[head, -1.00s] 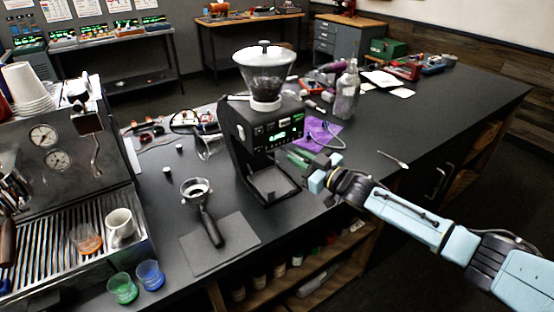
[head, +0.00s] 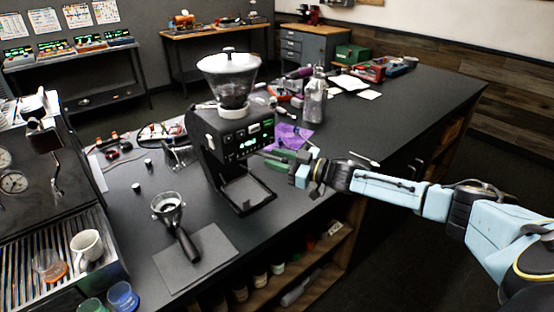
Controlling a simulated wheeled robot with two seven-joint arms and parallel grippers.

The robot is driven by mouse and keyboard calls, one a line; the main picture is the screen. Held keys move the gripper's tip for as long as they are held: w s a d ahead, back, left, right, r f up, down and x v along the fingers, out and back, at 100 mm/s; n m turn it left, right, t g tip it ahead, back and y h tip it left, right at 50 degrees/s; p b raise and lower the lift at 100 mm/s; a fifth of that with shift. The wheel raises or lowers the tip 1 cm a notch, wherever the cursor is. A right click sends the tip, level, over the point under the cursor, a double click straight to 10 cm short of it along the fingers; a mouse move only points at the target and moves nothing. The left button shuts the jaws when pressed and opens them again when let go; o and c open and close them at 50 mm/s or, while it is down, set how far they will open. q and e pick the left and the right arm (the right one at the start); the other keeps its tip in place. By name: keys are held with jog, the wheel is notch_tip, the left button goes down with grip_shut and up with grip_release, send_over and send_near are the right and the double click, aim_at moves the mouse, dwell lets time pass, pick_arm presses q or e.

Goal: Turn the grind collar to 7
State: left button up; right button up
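The black grinder (head: 212,150) stands on the dark counter, with a clear hopper (head: 230,78) full of dark beans on top. The pale grind collar (head: 232,110) sits under the hopper; its numbers are too small to read. A green display glows on the grinder's front. My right gripper (head: 297,172) is to the right of the grinder, lower than the collar and apart from it. Its fingers are small and seen side-on, so I cannot tell whether they are open. My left gripper is not in view.
A portafilter (head: 171,212) rests on a grey mat (head: 205,258) left of the grinder. The espresso machine (head: 40,205) fills the left edge. The counter's right part is mostly clear.

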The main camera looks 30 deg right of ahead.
jog(key=v, duration=1.3)
jog(key=shift+s, duration=0.15)
jog(key=shift+d, duration=0.1)
dwell(0.4)
jog(key=s+d+f+m+g+h+b, duration=0.1)
jog(key=s+d+f+m+h, duration=0.15)
jog(key=f, duration=0.85)
jog(key=s+d+f+m+h+b, duration=0.15)
jog(key=f+h, duration=0.25)
jog(key=f, duration=0.7)
jog(key=s+a+f+m+g+h+b, duration=0.1)
jog(key=s+f+g, duration=0.1)
jog(key=s+f, duration=0.45)
jog(key=s+a+f+g+h+b, duration=0.1)
jog(key=s+a+f+g+h, duration=0.15)
jog(key=f, duration=0.75)
jog(key=s+a+f+m+g+b, duration=0.1)
jog(key=s+a+f+g, duration=0.4)
jog(key=s+f, duration=0.8)
jog(key=s+a+f+g+b, duration=0.1)
jog(key=s+a+f+g, duration=0.1)
jog(key=s+a+f, duration=0.2)
jog(key=s+a+f+g+y+b, duration=0.1)
jog(key=s+a+f, duration=0.3)
jog(key=s+a, duration=0.7)
jog(key=shift+s+f+g, duration=0.3)
jog(key=shift+s+g, duration=0.25)
jog(key=shift+s, duration=0.65)
